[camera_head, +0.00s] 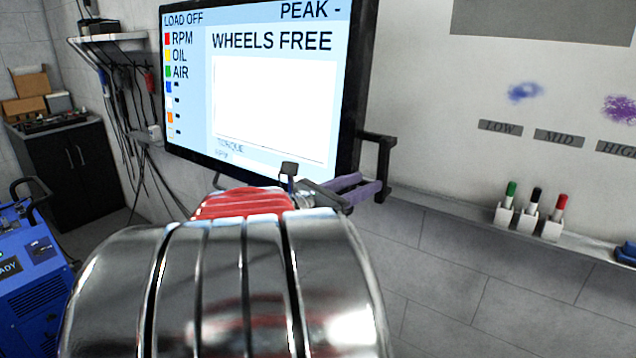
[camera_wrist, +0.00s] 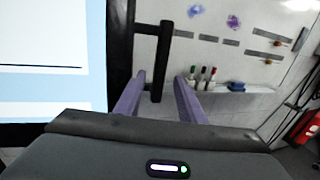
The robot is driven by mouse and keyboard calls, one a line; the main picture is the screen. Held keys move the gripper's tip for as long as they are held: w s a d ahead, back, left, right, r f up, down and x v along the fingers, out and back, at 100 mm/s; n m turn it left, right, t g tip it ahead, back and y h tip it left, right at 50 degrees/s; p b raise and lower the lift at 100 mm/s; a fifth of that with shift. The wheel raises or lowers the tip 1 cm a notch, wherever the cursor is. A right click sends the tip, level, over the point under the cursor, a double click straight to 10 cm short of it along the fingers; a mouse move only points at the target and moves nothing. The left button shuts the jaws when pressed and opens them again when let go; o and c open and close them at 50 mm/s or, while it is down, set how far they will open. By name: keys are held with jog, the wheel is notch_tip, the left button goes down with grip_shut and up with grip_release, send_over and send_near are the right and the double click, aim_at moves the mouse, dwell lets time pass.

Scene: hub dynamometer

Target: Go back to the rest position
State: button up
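My gripper (camera_head: 368,184) has two purple fingers and is in front of the right edge of the big screen (camera_head: 270,105). In the wrist view my gripper (camera_wrist: 159,76) is open, its fingers apart on either side of the line of a black handle (camera_wrist: 163,40). The handle (camera_head: 387,168) sticks out from the screen's right side. The fingertips are close to its upright bar, and I see a gap between each finger and the bar. Whether the bar lies between the fingertips or just beyond them, I cannot tell. The screen reads "WHEELS FREE" and "LOAD OFF".
A wall ledge at the right holds several markers (camera_head: 532,215) and a blue eraser (camera_head: 626,252). A whiteboard (camera_head: 430,90) is behind. Cables (camera_head: 120,100) hang at the left. A black cabinet (camera_head: 75,170) and blue machine (camera_head: 35,280) stand at the left. The floor at right is clear.

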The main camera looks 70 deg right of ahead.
dwell(0.6)
jog(key=w+a+f+m+t+y, duration=0.25)
jog(key=w+a+f, duration=0.3)
jog(key=a, duration=0.35)
jog(key=w+a+f+m+t+y, duration=0.2)
jog(key=w+a+f+m+t, duration=0.15)
jog(key=w+a, duration=0.45)
jog(key=w+a+f+m+t+y, duration=0.2)
jog(key=w+a+f+t+y, duration=0.25)
jog(key=a, duration=0.55)
jog(key=w+a+f+m+t+y, duration=0.1)
jog(key=w+a+t+y, duration=0.1)
jog(key=a, duration=1.1)
jog(key=w+a+m+t+y, duration=0.2)
jog(key=w+a+t+y, duration=0.1)
jog(key=a, duration=1)
jog(key=shift+w+f+y, duration=0.35)
jog(key=shift+w+y, duration=0.15)
jog(key=shift+w, duration=0.25)
jog(key=shift+a, duration=0.1)
jog(key=shift+c, duration=0.6)
jog(key=shift+m, duration=0.3)
